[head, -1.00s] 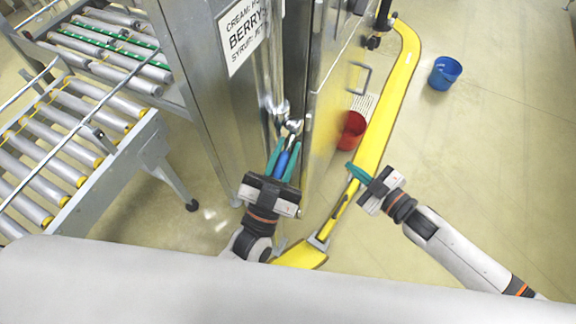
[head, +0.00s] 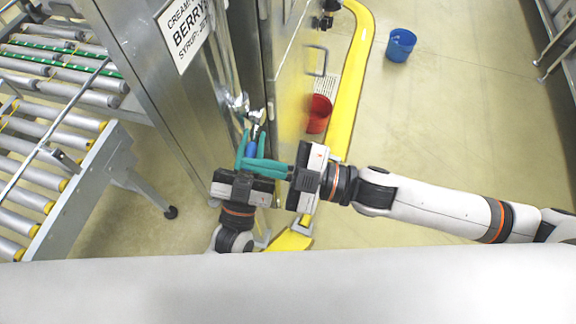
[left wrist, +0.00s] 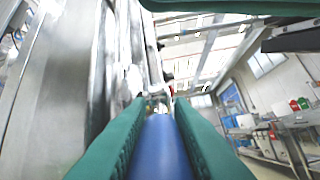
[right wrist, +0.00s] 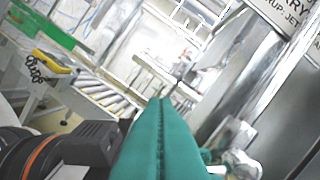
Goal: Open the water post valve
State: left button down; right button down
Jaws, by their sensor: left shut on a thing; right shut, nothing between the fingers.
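The water post valve is a chrome fitting (head: 238,103) low on the steel column, with a blue handle (head: 251,150) pointing toward me. My left gripper (head: 250,138) is shut on the blue handle, one teal finger on each side. The handle also fills the gap between the fingers in the left wrist view (left wrist: 160,150). My right gripper (head: 246,164) is shut and empty. Its teal fingers point left and cross over the left gripper's fingers in the head view, hiding part of the handle. Whether they touch is unclear. The right wrist view shows chrome fittings (right wrist: 240,165) beside the shut fingers.
A steel cabinet with a sign (head: 185,30) stands beside the valve. Roller conveyors (head: 60,150) are at the left. A yellow floor rail (head: 350,80), a red bucket (head: 319,113) and a blue bucket (head: 400,44) are to the right. Open floor lies further right.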

jog(key=w+f, duration=0.2)
jog(key=f, duration=0.1)
jog(key=shift+w+a, duration=0.25)
jog(key=shift+a, duration=0.1)
